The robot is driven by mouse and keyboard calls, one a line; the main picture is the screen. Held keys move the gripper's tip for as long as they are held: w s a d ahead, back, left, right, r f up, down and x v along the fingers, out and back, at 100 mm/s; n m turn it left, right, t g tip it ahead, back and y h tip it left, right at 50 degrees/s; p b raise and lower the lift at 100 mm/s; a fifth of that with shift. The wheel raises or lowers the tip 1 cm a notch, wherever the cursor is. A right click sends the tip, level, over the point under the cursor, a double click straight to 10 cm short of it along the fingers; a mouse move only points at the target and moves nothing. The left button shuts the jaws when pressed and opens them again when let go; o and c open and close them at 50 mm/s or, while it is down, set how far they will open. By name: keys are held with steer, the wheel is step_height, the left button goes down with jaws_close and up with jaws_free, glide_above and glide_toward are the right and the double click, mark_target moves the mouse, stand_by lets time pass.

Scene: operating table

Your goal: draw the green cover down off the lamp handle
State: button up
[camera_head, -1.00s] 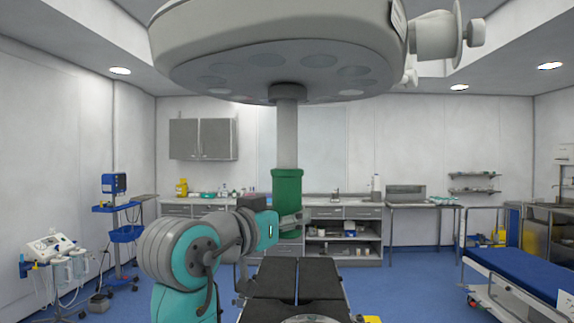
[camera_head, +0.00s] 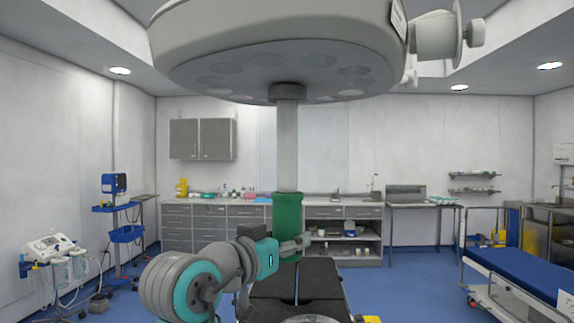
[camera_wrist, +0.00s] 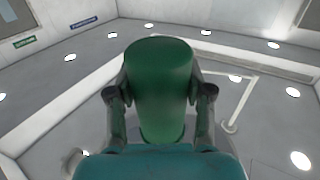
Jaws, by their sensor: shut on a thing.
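The green cover (camera_head: 287,222) is an upright cylinder at the lower end of the grey lamp handle (camera_head: 287,150). The handle hangs straight down from the underside of the big surgical lamp (camera_head: 280,50). A long bare stretch of handle shows above the cover. I cannot tell how much handle, if any, is still inside the cover. My gripper (camera_head: 300,242) is shut on the cover's lower part. In the wrist view the cover (camera_wrist: 160,75) stands between the two fingers of my gripper (camera_wrist: 160,95), one on each side.
The dark padded operating table (camera_head: 295,280) lies below the cover. Grey cabinets with a worktop (camera_head: 205,215) line the back wall. A blue bed (camera_head: 530,265) stands at the right and a medical trolley (camera_head: 60,255) at the left. The air around the handle is clear.

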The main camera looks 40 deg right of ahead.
steer(key=shift+f, duration=1.25)
